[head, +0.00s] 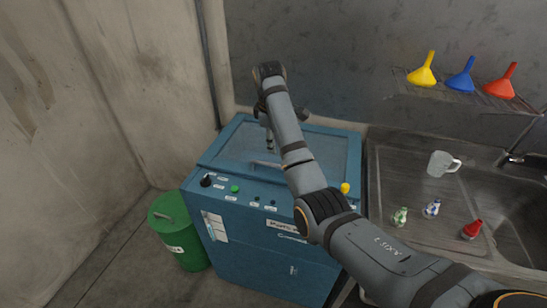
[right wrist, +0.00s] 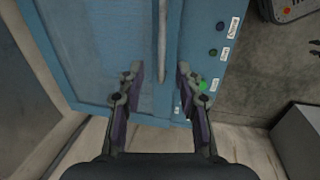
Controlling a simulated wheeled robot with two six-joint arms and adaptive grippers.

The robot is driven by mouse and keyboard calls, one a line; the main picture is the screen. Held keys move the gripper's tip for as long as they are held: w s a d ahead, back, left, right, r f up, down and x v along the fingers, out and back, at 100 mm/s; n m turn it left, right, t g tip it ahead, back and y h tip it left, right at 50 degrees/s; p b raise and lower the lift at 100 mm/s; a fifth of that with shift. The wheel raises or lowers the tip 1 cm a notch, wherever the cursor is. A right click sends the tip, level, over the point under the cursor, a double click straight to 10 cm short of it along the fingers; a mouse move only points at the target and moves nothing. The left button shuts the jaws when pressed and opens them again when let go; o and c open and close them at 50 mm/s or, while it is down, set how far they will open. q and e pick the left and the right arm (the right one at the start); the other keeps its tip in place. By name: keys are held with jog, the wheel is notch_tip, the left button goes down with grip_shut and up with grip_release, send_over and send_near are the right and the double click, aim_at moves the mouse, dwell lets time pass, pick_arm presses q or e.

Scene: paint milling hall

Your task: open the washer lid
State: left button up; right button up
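The blue washer (head: 262,250) stands against the back wall. Its lid (head: 238,146) lies shut on top, with a bar handle (head: 262,163) along the front edge. My right gripper (head: 268,140) is above the lid, pointing down. The handle (right wrist: 162,38) shows there as a light bar running toward the gap between the fingers. I cannot tell whether a finger touches it. My right forearm hides part of the lid and front panel. My left gripper is not in view.
The front panel has a black knob (head: 206,181), a green button (head: 235,188) and a yellow knob (head: 345,188). A green bin (head: 180,235) stands left of the washer. A metal sink (head: 385,180) with a jug (head: 440,163) and small bottles adjoins on the right.

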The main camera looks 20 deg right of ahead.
aim_at(275, 166)
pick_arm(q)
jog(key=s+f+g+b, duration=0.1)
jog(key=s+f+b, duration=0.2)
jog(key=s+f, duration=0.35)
pick_arm(e)
jog(key=f, duration=0.2)
jog(key=f+p, duration=0.1)
jog(key=f, duration=0.1)
jog(key=w+f, duration=0.1)
jog(key=f, duration=0.1)
jog(key=shift+f, duration=0.15)
jog(key=f, duration=0.1)
jog(key=f+p, duration=0.1)
jog(key=shift+w+d+f, duration=0.3)
jog(key=shift+d+f, duration=0.05)
jog(key=shift+s+f, duration=0.15)
jog(key=shift+f, duration=0.05)
jog(key=shift+a+f, duration=0.1)
jog(key=shift+f, duration=0.2)
jog(key=shift+c, duration=1.4)
jog(key=shift+r, duration=0.1)
grip_shut()
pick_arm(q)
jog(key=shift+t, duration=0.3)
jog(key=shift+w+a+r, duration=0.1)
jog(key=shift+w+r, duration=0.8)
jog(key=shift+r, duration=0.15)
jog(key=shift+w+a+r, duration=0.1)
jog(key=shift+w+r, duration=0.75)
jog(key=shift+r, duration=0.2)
